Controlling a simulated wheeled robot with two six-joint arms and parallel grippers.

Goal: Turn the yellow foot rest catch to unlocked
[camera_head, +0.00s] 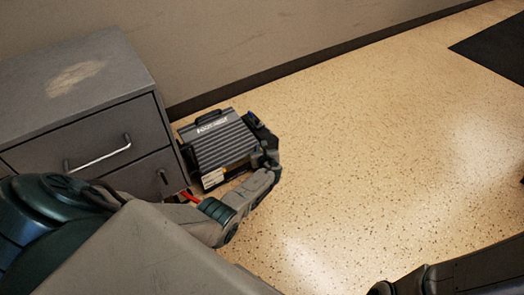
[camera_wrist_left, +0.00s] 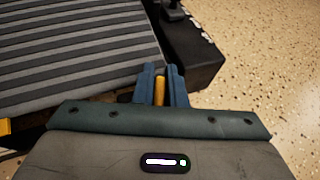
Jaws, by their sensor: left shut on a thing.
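In the head view my left gripper (camera_head: 265,158) is at the foot rest's right side, and the catch is hidden there. My right gripper cannot be made out.
A grey drawer cabinet (camera_head: 75,85) stands left of the foot rest, close to it. The wall and dark skirting run behind. The speckled floor (camera_head: 370,150) to the right is clear, with a dark mat (camera_head: 500,45) at the far right.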

